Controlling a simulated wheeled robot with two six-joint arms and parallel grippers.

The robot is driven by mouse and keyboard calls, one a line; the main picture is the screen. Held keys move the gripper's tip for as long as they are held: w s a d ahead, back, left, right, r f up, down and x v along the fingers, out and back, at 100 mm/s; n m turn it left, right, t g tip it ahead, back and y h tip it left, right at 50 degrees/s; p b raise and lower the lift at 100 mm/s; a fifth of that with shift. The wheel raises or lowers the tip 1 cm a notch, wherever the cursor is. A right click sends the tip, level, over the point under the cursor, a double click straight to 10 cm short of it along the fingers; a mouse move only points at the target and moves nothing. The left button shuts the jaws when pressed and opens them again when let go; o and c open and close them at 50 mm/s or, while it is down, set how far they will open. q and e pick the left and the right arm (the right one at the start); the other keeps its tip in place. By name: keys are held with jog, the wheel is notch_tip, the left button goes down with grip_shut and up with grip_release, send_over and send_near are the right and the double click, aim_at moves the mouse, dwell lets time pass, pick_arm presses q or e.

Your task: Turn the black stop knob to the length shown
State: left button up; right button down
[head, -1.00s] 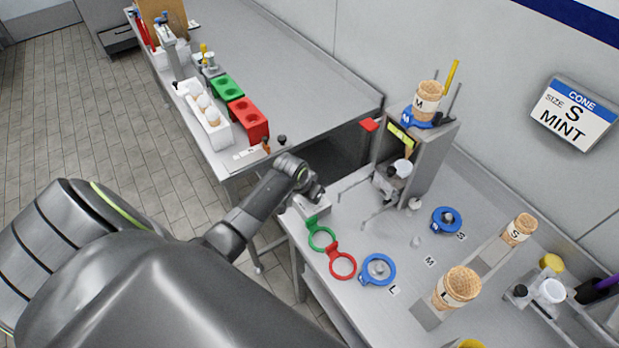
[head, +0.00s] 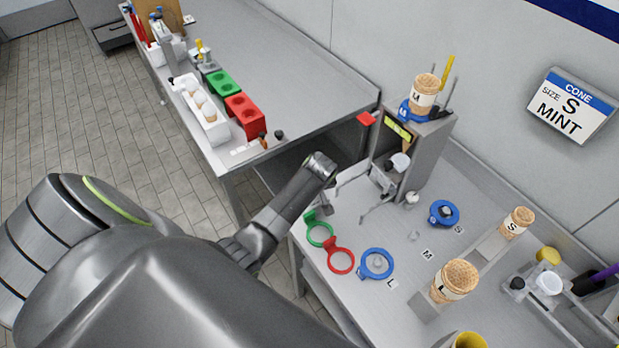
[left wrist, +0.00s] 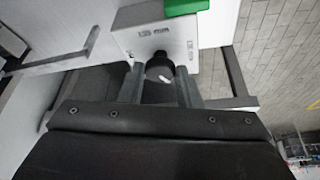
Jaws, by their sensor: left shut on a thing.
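The black stop knob (left wrist: 159,67) sits on the face of a pale box (left wrist: 185,42) in the left wrist view, with a white mark on its front toward the lower right. Small "mm" labels are printed on the box around it; I cannot read their numbers surely. My left gripper (left wrist: 159,76) is shut on the knob, one finger on each side. In the head view my left gripper (head: 326,203) is at the bench's near left corner, and the knob is hidden there. A wall sign (head: 570,106) reads "CONE SIZE S MINT". My right gripper is not in view.
A green ring (head: 320,235), a red ring (head: 341,262) and a blue ring (head: 376,264) lie close to the gripper. A grey upright stand (head: 430,150) with an M cone (head: 424,94) is behind. L (head: 455,281) and S (head: 517,223) cones stand to the right.

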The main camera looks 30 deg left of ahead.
pick_arm(q)
jog(key=n, duration=0.2)
jog(key=n+g, duration=0.1)
jog(key=n, duration=0.1)
jog(key=n+g+y, duration=0.1)
jog(key=n, duration=0.1)
jog(key=shift+w+d+n, duration=0.1)
jog(key=shift+w+n, duration=0.2)
jog(key=n+g, duration=0.1)
jog(key=n, duration=0.2)
jog(key=n+g+b, duration=0.1)
jog(key=n, duration=0.2)
jog(key=shift+w+g, duration=0.2)
jog(key=shift+g, duration=0.1)
jog(key=o, duration=1)
jog(key=shift+c, duration=0.2)
jog(key=shift+r, duration=0.1)
